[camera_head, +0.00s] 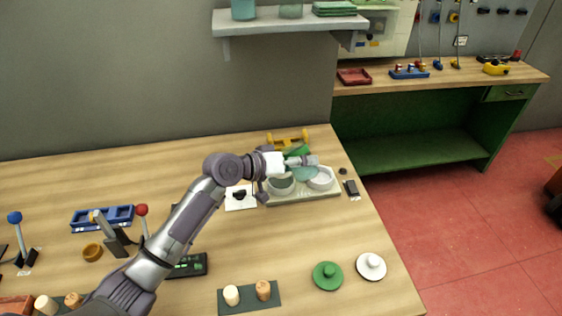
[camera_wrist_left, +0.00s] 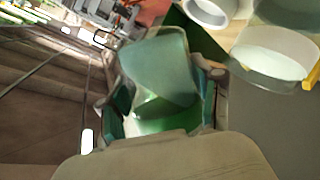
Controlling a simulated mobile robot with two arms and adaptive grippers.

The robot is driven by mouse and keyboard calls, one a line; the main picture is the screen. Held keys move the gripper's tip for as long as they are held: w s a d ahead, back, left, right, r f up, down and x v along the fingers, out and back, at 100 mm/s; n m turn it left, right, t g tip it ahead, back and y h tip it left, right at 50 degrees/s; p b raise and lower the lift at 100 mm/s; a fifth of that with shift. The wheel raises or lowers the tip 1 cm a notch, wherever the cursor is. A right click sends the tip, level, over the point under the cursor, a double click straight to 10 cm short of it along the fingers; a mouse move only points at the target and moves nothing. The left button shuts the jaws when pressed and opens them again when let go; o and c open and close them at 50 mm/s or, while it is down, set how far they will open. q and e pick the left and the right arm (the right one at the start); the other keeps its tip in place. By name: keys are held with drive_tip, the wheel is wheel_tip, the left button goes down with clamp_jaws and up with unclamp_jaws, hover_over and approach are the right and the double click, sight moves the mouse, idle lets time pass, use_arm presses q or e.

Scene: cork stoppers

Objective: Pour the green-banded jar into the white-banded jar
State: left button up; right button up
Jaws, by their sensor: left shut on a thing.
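My left gripper (camera_head: 300,161) is shut on the green-banded jar (camera_head: 305,174), a greenish see-through jar held strongly tilted above the tray. The held jar fills the middle of the left wrist view (camera_wrist_left: 155,75), with green showing inside. The white-banded jar (camera_head: 321,181) stands on the right part of the pale tray (camera_head: 305,197), just below and beside the held jar. In the left wrist view, a clear jar with a white band (camera_wrist_left: 275,58) is at upper right. Whether anything is flowing out cannot be seen. My right gripper is not in view.
Another jar (camera_head: 281,185) stands at the tray's left. A green lid (camera_head: 327,276) and a white lid (camera_head: 371,266) lie at the front right. Corks (camera_head: 263,289) stand on a dark mat (camera_head: 248,298). A yellow object (camera_head: 287,139) is behind the tray. A shelf (camera_head: 285,23) hangs above.

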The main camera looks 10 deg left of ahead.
use_arm(q)
drive_tip(key=shift+w+r, duration=0.1)
drive_tip(key=shift+r, duration=0.05)
drive_tip(key=shift+n+h+b, duration=0.3)
drive_tip(key=shift+n+b, duration=0.05)
drive_tip(key=shift+n, duration=0.05)
drive_tip(key=shift+f+n+g+h+b, duration=0.3)
drive_tip(key=shift+f+n+h+b, duration=0.15)
drive_tip(key=shift+n, duration=0.25)
idle(1.0)
drive_tip(key=shift+f+n+h+b, duration=0.45)
drive_tip(key=shift+n+b, duration=0.15)
drive_tip(key=shift+n, duration=0.3)
idle(2.0)
drive_tip(key=shift+w+a+r+n+h+p, duration=0.2)
drive_tip(key=shift+a+r+n+p, duration=0.1)
drive_tip(key=shift+r, duration=0.35)
drive_tip(key=shift+w+a+r+n+h+p, duration=0.1)
drive_tip(key=shift+a+r+n+h+p, duration=0.15)
drive_tip(key=shift+r, duration=0.35)
idle(0.8)
drive_tip(key=shift+f+n+b, duration=0.2)
drive_tip(key=shift+n+b, duration=0.1)
drive_tip(key=shift+n, duration=0.05)
idle(0.5)
